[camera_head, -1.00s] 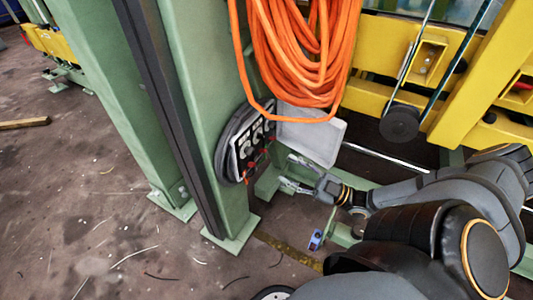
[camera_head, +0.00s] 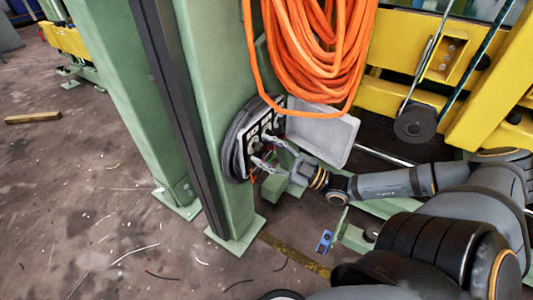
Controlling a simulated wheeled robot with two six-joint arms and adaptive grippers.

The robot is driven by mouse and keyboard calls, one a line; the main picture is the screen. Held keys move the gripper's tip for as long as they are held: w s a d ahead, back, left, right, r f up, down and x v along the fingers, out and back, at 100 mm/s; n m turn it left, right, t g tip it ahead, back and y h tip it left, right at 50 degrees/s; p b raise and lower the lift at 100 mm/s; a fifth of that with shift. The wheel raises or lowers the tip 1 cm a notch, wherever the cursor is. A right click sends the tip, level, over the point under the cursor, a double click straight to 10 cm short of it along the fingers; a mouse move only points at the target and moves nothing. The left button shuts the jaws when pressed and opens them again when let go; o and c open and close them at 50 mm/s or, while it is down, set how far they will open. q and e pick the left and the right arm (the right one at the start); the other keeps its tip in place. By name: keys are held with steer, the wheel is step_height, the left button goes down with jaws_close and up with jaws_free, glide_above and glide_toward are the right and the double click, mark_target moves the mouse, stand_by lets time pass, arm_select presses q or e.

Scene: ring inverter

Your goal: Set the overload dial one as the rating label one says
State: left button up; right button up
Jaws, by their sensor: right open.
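The control box (camera_head: 236,146) is a round dark housing on the green column, with its pale lid (camera_head: 325,133) swung open to the right. Its panel carries several dials, partly covered by my gripper; which one is overload dial one I cannot tell. The rating label is too small to make out. My right gripper (camera_head: 259,151) is open, its two fingers at the front of the panel, one near the upper dials and one lower. Whether a finger touches a dial I cannot tell. My left gripper is not in view.
A coil of orange cable (camera_head: 312,50) hangs just above the box and lid. The green column (camera_head: 210,90) stands directly left of the box. Yellow machine beams (camera_head: 400,85) are at the right. A small blue object (camera_head: 325,241) is below.

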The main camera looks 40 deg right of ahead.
jaws_close()
